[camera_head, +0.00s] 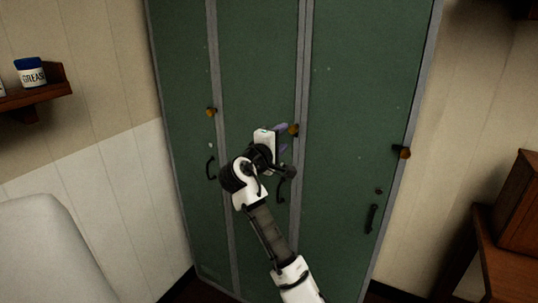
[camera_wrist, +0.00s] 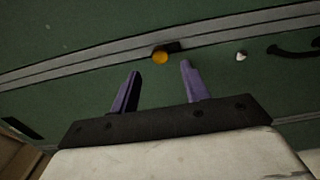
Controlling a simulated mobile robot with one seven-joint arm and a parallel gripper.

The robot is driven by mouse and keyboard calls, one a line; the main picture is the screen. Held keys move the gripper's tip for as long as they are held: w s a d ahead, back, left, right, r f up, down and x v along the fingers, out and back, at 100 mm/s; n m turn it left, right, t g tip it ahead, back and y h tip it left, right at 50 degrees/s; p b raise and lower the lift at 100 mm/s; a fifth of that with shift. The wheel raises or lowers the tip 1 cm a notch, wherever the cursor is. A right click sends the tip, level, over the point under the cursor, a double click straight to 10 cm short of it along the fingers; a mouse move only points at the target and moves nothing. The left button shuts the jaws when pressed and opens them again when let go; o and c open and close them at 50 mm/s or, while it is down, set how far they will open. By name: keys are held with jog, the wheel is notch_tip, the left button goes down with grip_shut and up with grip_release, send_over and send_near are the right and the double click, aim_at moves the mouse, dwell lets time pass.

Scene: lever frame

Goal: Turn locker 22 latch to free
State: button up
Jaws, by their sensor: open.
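Three tall green locker doors stand side by side, each with a small orange-yellow latch at its right edge. The middle latch (camera_head: 294,130) is next to my gripper; in the wrist view it shows as a round yellow knob (camera_wrist: 160,57) on a dark base by the grey frame strip. My gripper (camera_head: 285,138) is open, with purple fingers. In the wrist view its fingertips (camera_wrist: 158,68) point at the knob, which appears between and just beyond them, with no clear contact. The left latch (camera_head: 211,112) and right latch (camera_head: 402,152) are apart from it. No locker number is readable.
Black handles sit below the latches, such as the left handle (camera_head: 210,168) and right handle (camera_head: 371,219). A wooden shelf (camera_head: 40,88) with a grease jar (camera_head: 31,72) is at left. A white rounded object (camera_head: 45,250) is lower left; wooden furniture (camera_head: 515,215) is at right.

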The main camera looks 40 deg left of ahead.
jog(key=b+v, duration=0.2)
jog(key=v, duration=0.6)
jog(key=shift+s, duration=0.35)
